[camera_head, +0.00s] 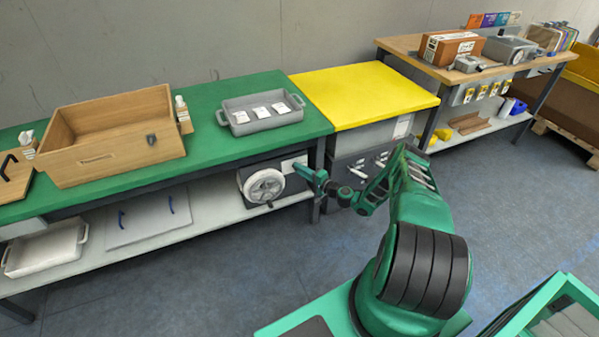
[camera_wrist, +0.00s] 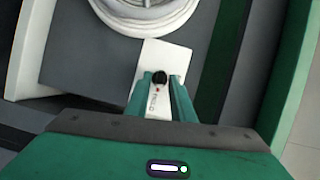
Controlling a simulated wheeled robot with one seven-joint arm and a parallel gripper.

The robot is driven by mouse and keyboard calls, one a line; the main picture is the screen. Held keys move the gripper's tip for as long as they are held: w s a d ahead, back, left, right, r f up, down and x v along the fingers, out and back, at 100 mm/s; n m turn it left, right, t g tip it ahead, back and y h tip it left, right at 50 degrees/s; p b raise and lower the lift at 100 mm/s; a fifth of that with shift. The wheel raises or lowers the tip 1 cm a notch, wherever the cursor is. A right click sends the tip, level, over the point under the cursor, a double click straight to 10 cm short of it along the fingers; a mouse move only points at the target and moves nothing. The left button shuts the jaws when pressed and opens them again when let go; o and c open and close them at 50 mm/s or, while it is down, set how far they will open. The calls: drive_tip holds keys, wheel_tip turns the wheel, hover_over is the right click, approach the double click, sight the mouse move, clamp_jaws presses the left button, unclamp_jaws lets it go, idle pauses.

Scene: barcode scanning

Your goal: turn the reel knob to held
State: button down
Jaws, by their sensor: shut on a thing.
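The reel knob (camera_wrist: 159,77) is small, dark and round, on a white plate (camera_wrist: 170,55) beside the reel. My gripper (camera_wrist: 160,82) has its two green fingers closed on the knob, one finger on each side. A red dot and small lettering, too small to read surely, show on the plate between the fingers. The white reel (camera_head: 264,186) sits on a dark housing on the lower shelf. In the head view my gripper (camera_head: 299,169) reaches to the plate at the reel's right, and the knob is hidden there. The knob's exact setting cannot be told.
The green worktop (camera_head: 200,97) lies above the shelf, with a wooden box (camera_head: 110,165) and a grey tray (camera_head: 264,128). A yellow-topped cabinet (camera_head: 365,95) stands to the right. The floor in front is clear.

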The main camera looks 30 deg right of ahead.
drive_tip(key=shift+s+d+f+m+t, duration=0.1)
drive_tip(key=shift+d+f+m+t, duration=0.2)
drive_tip(key=shift+m, duration=0.4)
drive_tip(key=shift+a, duration=0.2)
drive_tip(key=c, duration=1.8)
unclamp_jaws()
drive_tip(key=shift+c, duration=0.2)
drive_tip(key=shift+r, duration=0.1)
drive_tip(key=v, duration=1)
drive_tip(key=shift+s+d, duration=0.15)
drive_tip(key=shift+s, duration=0.15)
